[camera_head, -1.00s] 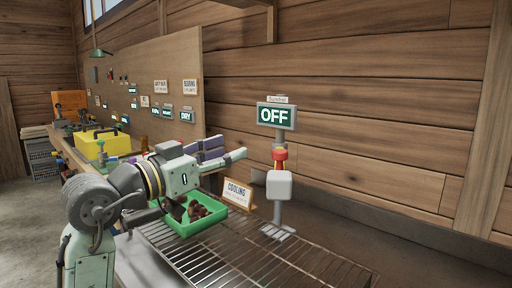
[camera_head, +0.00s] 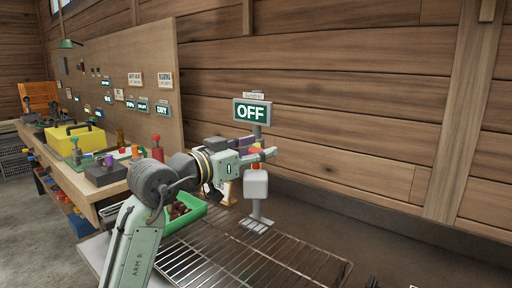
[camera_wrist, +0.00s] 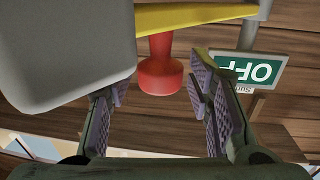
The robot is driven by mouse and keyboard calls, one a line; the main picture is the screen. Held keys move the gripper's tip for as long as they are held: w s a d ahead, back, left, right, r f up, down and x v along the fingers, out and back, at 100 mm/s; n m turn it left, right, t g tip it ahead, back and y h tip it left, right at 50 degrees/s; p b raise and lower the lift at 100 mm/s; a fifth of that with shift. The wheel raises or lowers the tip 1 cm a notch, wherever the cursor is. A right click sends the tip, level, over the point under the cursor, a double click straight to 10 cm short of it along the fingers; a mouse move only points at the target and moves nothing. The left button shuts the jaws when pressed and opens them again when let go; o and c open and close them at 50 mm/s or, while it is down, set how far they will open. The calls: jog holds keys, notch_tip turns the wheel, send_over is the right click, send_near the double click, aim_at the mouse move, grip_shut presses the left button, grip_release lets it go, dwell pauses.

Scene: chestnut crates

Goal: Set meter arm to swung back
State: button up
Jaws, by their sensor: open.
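The meter is a grey post with a green OFF sign (camera_head: 252,111) on top and a pale box (camera_head: 256,183) lower down. In the wrist view, a yellow arm (camera_wrist: 200,14) with a red knob (camera_wrist: 160,75) crosses the upper part. The knob sits ahead of and between the open fingers of my gripper (camera_wrist: 160,98), apart from both pads. The pale box fills the upper left there, and the OFF sign (camera_wrist: 245,72) looks upside down.
A wire rack (camera_head: 260,262) lies below the post. A green tray (camera_head: 186,219) of chestnuts is partly hidden behind my arm. A workbench with a yellow toolbox (camera_head: 75,138) runs along the left. The wooden wall stands close behind the post.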

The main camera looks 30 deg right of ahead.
jog(key=shift+c, duration=0.3)
grip_shut()
dwell(0.3)
dwell(0.3)
